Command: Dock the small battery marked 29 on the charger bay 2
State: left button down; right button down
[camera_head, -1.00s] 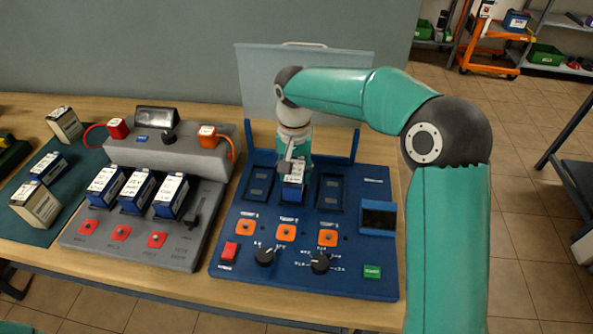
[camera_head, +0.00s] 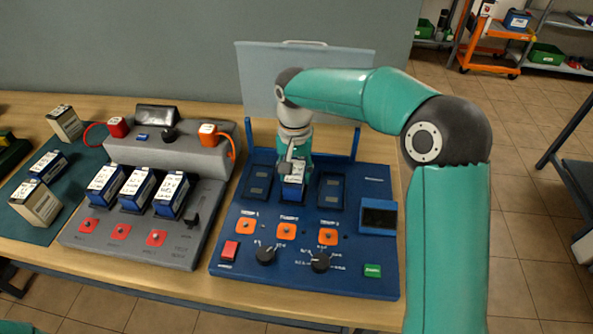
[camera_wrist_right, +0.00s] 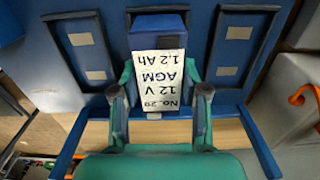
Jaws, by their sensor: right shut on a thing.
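The small battery marked 29 (camera_head: 293,188) is blue with a white top label. In the right wrist view its label (camera_wrist_right: 157,75) reads No. 29, 12 V, AGM, 1.2 Ah. My right gripper (camera_head: 294,168) is shut on it from above; its fingers (camera_wrist_right: 160,100) lie on both sides of the label. The battery is upright in the middle bay of the blue charger (camera_head: 225,258), between two empty bays, the left one (camera_head: 258,186) and the right one (camera_head: 331,191). The battery's foot is hidden, so I cannot tell whether it is fully seated. My left gripper is out of view.
A grey unit (camera_head: 75,238) with several blue batteries stands left of the charger. More batteries stand on a green mat (camera_head: 75,205) at the far left. A clear raised lid (camera_head: 340,75) is behind the charger. A small screen (camera_head: 379,217) is at its right.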

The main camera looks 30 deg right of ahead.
aim_at(295, 171)
jog(key=shift+f, duration=0.15)
jog(key=c, duration=0.9)
grip_release()
jog(key=shift+o, duration=0.2)
notch_tip(295, 171, up, 11)
jog(key=p, duration=0.9)
